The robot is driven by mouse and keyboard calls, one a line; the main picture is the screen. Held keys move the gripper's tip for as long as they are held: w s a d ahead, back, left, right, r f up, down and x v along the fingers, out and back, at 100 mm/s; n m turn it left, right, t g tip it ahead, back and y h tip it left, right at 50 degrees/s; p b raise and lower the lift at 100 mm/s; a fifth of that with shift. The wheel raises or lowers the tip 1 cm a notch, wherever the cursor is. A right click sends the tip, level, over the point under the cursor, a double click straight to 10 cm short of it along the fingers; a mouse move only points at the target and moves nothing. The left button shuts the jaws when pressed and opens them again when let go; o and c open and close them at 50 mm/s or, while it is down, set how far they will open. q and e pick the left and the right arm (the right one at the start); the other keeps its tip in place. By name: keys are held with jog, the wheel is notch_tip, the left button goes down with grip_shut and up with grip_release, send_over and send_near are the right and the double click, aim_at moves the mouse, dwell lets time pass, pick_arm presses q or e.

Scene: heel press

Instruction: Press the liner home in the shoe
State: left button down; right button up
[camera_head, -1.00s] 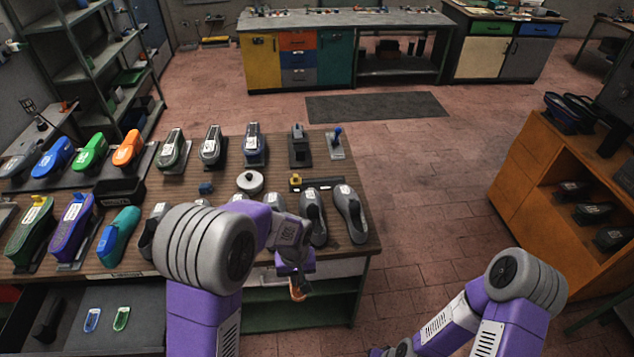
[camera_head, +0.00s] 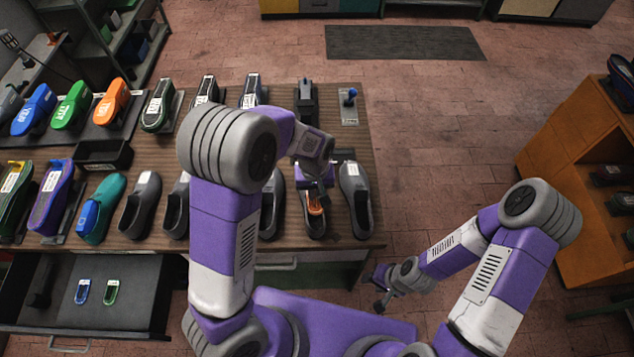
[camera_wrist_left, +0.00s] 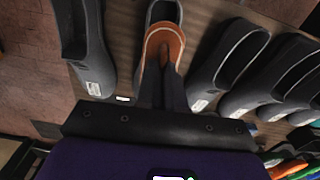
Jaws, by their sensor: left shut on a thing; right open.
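A grey shoe (camera_head: 314,228) stands near the front right of the wooden table, its opening facing up. My left gripper (camera_head: 314,190) is above it, shut on an orange liner (camera_head: 315,206). In the left wrist view, the liner (camera_wrist_left: 166,42) is a curved orange piece between the tips of my left gripper (camera_wrist_left: 165,70). The shoe's grey rim (camera_wrist_left: 153,14) shows behind it there. The liner overlaps the shoe's opening; I cannot tell how deep it sits or whether it touches. My right gripper (camera_head: 380,297) hangs open and empty off the table's front right.
Similar grey shoes stand close on both sides, one at the right (camera_head: 356,205) and one at the left (camera_head: 272,210). Coloured shoes and a black tray (camera_head: 103,156) are further left. An open drawer (camera_head: 140,295) juts out at front left.

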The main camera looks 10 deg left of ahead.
pick_arm(q)
jog(key=shift+s+f, duration=0.1)
jog(key=shift+f, duration=0.25)
notch_tip(320, 180, down, 2)
jog(key=shift+f+b, duration=0.15)
jog(key=shift+b, duration=0.9)
jog(key=shift+f+b, duration=2.7)
jog(key=shift+f, duration=0.8)
jog(key=c, duration=1.2)
grip_release()
jog(key=shift+r, duration=0.15)
jog(key=shift+r+p, duration=3.65)
jog(key=shift+r, duration=0.8)
